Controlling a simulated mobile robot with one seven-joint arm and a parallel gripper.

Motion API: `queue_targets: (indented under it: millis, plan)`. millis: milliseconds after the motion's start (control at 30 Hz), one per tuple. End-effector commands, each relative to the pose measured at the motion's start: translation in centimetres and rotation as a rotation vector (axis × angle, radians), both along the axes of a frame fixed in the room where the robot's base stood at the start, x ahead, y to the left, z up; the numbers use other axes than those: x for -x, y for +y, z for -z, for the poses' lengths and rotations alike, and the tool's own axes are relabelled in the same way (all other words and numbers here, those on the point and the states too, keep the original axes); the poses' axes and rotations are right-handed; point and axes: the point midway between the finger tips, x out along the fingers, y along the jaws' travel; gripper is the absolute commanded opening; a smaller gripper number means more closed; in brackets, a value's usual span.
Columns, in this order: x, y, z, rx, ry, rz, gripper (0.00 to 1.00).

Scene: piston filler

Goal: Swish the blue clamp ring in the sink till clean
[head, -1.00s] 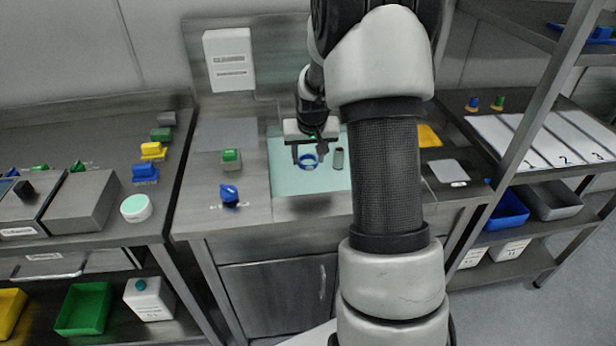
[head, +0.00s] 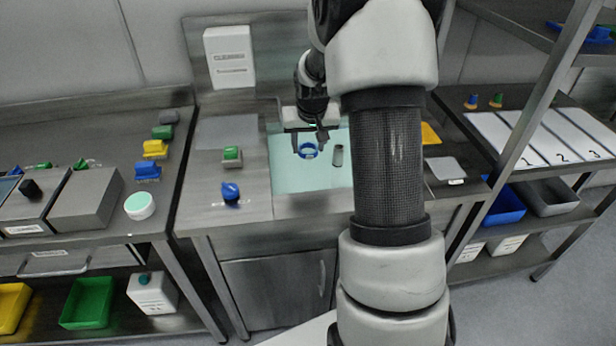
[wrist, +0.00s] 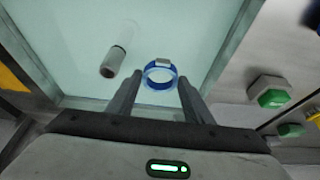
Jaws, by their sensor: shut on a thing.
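The blue clamp ring (head: 308,150) is a small round band with a grey-white piece on its rim, and it also shows in the wrist view (wrist: 150,82). My gripper (head: 309,146) is shut on the ring, one finger on each side, over the sink (head: 300,182). In the wrist view my gripper (wrist: 160,78) shows both fingertips beside the ring. The sink is filled with pale teal. I cannot tell whether the ring is under the water's surface. No clear dirt shows on it.
A small grey cylinder (head: 338,155) is in the sink, right of the ring. A blue-knobbed part (head: 231,193) and a green-topped block (head: 232,156) are on the counter to the left. A white panel (head: 230,57) is on the back wall. My arm hides the sink's right side.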

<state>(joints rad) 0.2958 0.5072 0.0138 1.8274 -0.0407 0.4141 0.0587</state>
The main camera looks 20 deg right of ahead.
Motion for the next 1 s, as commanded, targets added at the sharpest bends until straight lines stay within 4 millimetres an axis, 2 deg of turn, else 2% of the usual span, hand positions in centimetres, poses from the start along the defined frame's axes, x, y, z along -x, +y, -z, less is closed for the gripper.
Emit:
queue_targets:
  millis: [567, 1000]
  plan:
    - [0.0, 0.0, -0.1, 0.000, -0.001, 0.000, 0.23]
    - [-0.1, 0.0, -3.2, 0.001, -0.002, 0.000, 0.23]
